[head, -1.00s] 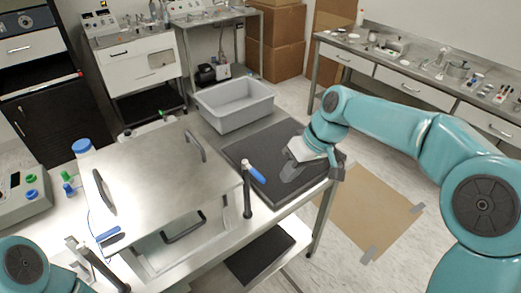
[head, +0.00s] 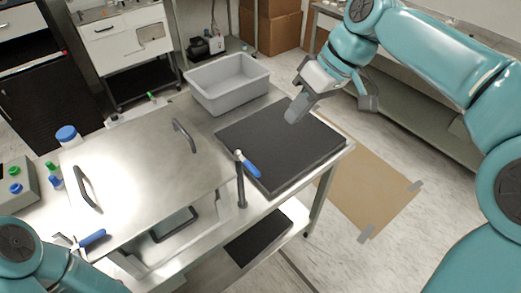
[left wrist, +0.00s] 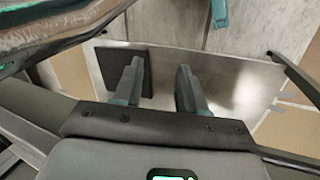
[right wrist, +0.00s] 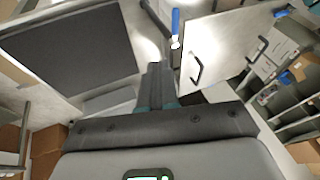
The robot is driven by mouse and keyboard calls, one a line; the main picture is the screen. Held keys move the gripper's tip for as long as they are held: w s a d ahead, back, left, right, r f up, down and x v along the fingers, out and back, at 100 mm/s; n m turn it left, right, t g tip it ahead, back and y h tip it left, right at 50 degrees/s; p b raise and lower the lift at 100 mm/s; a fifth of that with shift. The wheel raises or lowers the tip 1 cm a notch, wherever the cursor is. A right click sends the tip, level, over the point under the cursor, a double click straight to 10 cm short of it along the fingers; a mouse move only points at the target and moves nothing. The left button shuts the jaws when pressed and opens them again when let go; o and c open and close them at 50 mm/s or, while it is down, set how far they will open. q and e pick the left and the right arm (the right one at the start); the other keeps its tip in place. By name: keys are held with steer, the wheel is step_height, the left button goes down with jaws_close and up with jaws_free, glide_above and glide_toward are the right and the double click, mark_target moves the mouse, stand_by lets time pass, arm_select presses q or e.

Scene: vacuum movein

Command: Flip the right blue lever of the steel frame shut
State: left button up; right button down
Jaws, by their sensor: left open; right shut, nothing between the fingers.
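The steel frame (head: 240,186) stands around a box with a flat metal lid (head: 150,175). Its right blue lever (head: 249,167) sits on top of a dark post and tilts down toward the right. In the right wrist view the lever (right wrist: 176,22) is at the top, just beyond the fingertips. The left blue lever (head: 92,238) is at the lower left. My right gripper (head: 292,117) is shut and empty, above the dark mat, right of the lever and apart from it. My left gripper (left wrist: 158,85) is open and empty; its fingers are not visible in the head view.
A black mat (head: 270,140) covers the right part of the table. A grey bin (head: 226,83) stands behind it. The lid has dark handles (head: 185,135). Cardboard (head: 370,200) lies on the floor at the right.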

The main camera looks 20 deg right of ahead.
glide_toward(252, 165)
step_height(252, 165, down, 3)
steer(key=w+d, duration=0.1)
steer(key=w, duration=0.2)
steer(key=shift+m+t, duration=0.3)
steer(key=shift+m, duration=0.3)
steer(key=a+f, duration=0.1)
steer(key=s+a+f, duration=0.1)
steer(key=s+a, duration=0.1)
steer(key=shift+a+f+p, duration=0.3)
steer(key=shift+f+p, duration=0.1)
steer(key=shift+w, duration=0.1)
